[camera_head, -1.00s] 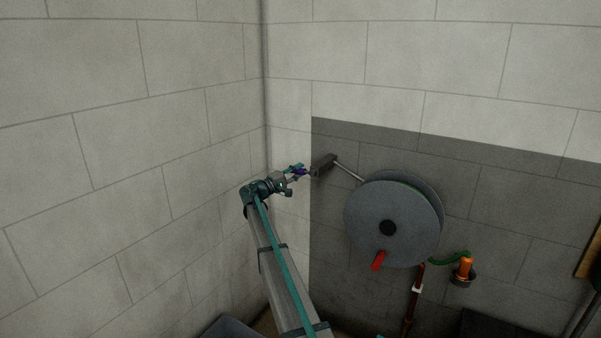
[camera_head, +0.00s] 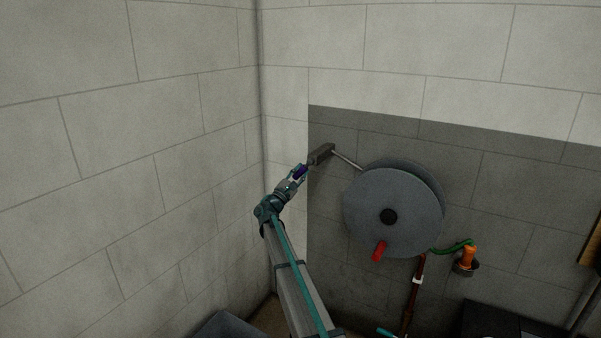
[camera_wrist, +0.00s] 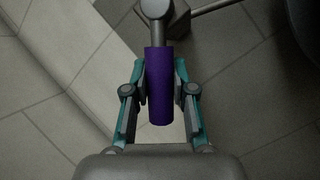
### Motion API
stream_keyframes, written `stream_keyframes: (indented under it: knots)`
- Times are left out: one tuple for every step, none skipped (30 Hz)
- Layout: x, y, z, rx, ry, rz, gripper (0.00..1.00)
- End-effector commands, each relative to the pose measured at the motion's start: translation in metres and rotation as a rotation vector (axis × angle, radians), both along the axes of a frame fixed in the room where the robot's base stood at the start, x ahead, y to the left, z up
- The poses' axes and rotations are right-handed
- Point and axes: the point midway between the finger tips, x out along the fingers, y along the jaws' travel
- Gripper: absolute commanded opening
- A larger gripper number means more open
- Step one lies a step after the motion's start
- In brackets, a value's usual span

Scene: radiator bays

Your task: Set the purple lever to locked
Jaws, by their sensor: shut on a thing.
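The purple lever (camera_wrist: 159,88) has a cylindrical purple grip on a thin grey rod. In the wrist view the rod meets a dark grey block (camera_wrist: 165,18) at the top. In the head view the lever (camera_head: 300,172) sticks out down and to the left from this block (camera_head: 321,154) on the wall. My gripper (camera_wrist: 161,80) is shut on the purple grip, one teal finger on each side. It also shows in the head view (camera_head: 298,174), left of the block. No locked marking can be made out.
A thin rod runs from the block to a large grey hose reel (camera_head: 392,213) with a red handle (camera_head: 379,250). An orange fitting (camera_head: 468,257) on a green hose is further right. Light block walls meet in a corner left of my gripper.

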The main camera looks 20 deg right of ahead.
Motion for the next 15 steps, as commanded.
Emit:
stream_keyframes:
  knots:
    - [-0.006, -0.003, -0.005, -0.028, 0.035, -0.001, 0.0]
    - [-0.007, -0.004, -0.006, -0.047, 0.058, -0.001, 0.0]
    - [-0.008, -0.005, -0.007, -0.071, 0.087, -0.001, 0.0]
    - [-0.01, -0.006, -0.008, -0.089, 0.109, -0.001, 0.0]
    - [-0.011, -0.007, -0.009, -0.108, 0.131, 0.0, 0.0]
    - [-0.012, -0.008, -0.01, -0.131, 0.159, 0.0, 0.0]
    - [-0.014, -0.009, -0.011, -0.149, 0.181, 0.0, 0.0]
    - [-0.015, -0.01, -0.011, -0.167, 0.201, -0.001, 0.0]
    - [-0.016, -0.012, -0.012, -0.188, 0.229, 0.0, 0.0]
    - [-0.018, -0.013, -0.012, -0.205, 0.248, -0.001, 0.0]
    - [-0.019, -0.014, -0.013, -0.221, 0.268, 0.0, 0.0]
    - [-0.02, -0.015, -0.013, -0.242, 0.291, -0.001, 0.0]
    - [-0.021, -0.016, -0.014, -0.256, 0.309, 0.0, 0.0]
    - [-0.022, -0.016, -0.014, -0.27, 0.326, 0.001, 0.0]
    - [-0.023, -0.017, -0.014, -0.288, 0.348, -0.001, 0.0]
